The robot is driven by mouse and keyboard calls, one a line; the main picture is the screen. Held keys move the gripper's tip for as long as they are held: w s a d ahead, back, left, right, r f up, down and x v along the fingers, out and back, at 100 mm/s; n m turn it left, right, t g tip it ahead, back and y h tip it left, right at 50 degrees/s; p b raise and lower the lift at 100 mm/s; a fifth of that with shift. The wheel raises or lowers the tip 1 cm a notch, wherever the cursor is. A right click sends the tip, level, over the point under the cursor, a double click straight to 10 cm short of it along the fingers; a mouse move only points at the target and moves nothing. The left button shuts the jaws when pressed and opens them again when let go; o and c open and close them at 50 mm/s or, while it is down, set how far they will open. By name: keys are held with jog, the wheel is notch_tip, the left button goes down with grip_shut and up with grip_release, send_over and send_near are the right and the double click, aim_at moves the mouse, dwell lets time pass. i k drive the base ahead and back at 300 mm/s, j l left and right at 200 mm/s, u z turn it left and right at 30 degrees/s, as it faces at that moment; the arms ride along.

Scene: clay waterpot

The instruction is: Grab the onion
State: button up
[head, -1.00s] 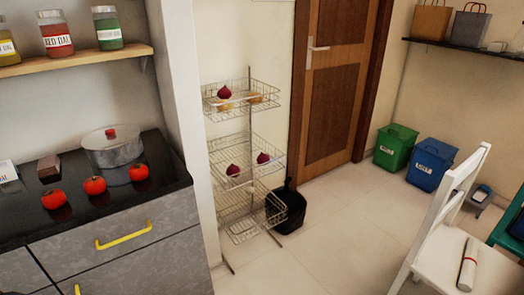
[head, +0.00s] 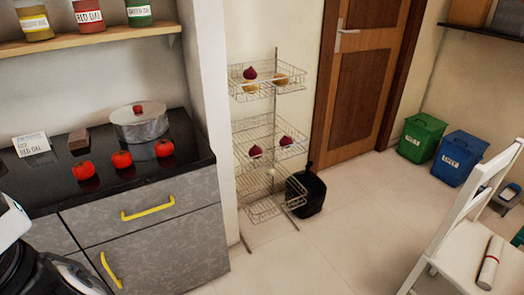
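Three dark red-purple onions are in a tiered wire rack (head: 275,122) against the wall in the head view. One onion (head: 250,73) is in the top basket, beside yellowish-brown round items (head: 279,79). Two more are in the middle basket: one at its left (head: 255,151) and one at its right (head: 286,140). The rack is well across the floor from me. A white and black part of my arm shows at the lower left edge. My gripper's fingers are not visible.
A black counter (head: 190,158) with tomatoes (head: 122,159) and a pot (head: 140,125) stands left of the rack. A white chair (head: 470,240) stands at the right. The floor (head: 330,250) between is open.

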aim_at(254, 150)
jog(key=i+j+u, duration=0.25)
jog(key=i+u, duration=0.15)
jog(key=i+l+u, duration=0.25)
jog(key=u, duration=0.15)
jog(key=i+l+u, duration=0.2)
jog(key=l+u, duration=0.2)
jog(key=i+l+u, duration=0.2)
jog(key=l, duration=0.2)
jog(key=l+u, duration=0.2)
jog(key=l, duration=0.25)
jog(key=i+l, duration=0.5)
jog(key=i, duration=0.1)
